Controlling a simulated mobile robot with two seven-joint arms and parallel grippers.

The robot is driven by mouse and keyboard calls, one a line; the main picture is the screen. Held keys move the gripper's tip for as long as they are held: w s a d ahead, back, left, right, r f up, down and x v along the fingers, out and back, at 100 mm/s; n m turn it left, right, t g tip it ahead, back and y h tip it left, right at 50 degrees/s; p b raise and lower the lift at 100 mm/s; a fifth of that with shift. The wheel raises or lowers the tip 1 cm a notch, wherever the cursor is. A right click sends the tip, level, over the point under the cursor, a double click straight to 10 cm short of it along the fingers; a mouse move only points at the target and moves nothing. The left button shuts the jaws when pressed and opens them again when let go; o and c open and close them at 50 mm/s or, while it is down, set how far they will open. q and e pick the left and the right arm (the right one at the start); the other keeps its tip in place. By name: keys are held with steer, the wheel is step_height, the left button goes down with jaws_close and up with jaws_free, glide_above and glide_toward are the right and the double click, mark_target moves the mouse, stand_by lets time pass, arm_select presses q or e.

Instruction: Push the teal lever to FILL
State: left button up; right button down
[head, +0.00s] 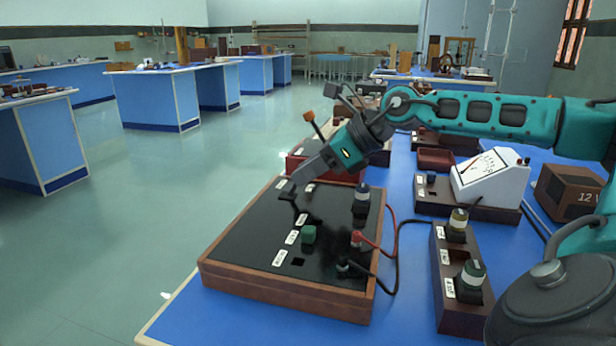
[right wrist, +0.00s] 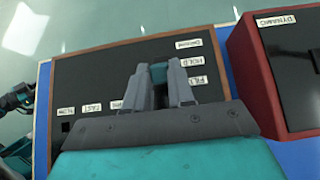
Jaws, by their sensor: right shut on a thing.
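The black-topped panel box (head: 240,235) in a wooden frame stands at the front of the blue bench. My right gripper (head: 289,190) reaches down to its far left part. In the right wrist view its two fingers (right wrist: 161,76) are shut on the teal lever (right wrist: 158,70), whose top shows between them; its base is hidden. The HOLD label (right wrist: 190,62) and the FILL label (right wrist: 190,80) lie just right of the fingers. I cannot tell exactly which label the lever lines up with. My left gripper is not seen.
A green knob (head: 309,234) stands on the panel nearer me. Red and black cables run from its right side. A white meter (head: 490,178) and a two-knob box (head: 455,315) stand to the right.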

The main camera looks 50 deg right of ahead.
stand_by(0.3)
steer(key=c, duration=1)
jaws_free()
steer(key=shift+o, duration=0.2)
steer(key=v, duration=1.2)
steer(key=shift+s+d+p, duration=0.15)
steer(key=shift+p, duration=0.2)
steer(key=shift+s+d+r, duration=0.1)
steer(key=shift+s+r, duration=0.15)
steer(key=shift+s, duration=0.05)
